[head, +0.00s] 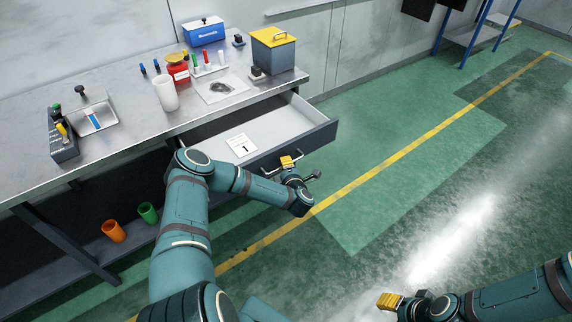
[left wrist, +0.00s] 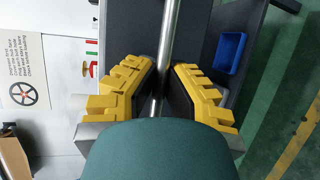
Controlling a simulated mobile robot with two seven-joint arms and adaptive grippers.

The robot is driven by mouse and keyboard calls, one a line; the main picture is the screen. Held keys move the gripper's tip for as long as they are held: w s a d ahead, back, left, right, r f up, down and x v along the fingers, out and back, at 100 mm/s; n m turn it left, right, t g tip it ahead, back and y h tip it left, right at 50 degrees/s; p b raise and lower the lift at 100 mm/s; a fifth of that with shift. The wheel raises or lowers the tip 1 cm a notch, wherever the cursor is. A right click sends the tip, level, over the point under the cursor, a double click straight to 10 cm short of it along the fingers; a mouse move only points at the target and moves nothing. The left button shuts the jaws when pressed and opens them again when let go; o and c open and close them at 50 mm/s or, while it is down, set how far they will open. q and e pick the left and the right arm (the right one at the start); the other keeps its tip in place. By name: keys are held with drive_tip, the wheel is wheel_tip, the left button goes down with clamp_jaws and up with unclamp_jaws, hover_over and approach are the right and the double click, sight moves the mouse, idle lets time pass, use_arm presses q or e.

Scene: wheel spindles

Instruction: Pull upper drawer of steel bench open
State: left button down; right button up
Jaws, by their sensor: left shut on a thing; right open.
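The upper drawer (head: 322,134) of the steel bench (head: 190,112) stands pulled out, with its pale interior showing. A white card (head: 241,145) lies inside it. My left gripper (head: 287,162) is at the drawer's front, shut on the bar handle. In the left wrist view the metal handle (left wrist: 170,35) runs between the yellow fingers of the left gripper (left wrist: 163,95). Part of the drawer front is hidden behind my left arm. My right gripper (head: 388,301) is open and empty over the floor, away from the bench.
The bench top holds a yellow-lidded grey box (head: 275,55), a blue case (head: 204,32), a white cup (head: 165,93) and a metal tray (head: 95,117). Orange (head: 114,231) and green (head: 148,212) cups lie on the lower shelf. Green floor to the right is clear.

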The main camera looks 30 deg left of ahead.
idle(0.3)
use_arm(q)
drive_tip(key=c, duration=1)
unclamp_jaws()
drive_tip(key=shift+w, duration=0.1)
drive_tip(key=v, duration=1.2)
drive_tip(key=shift+d, duration=0.1)
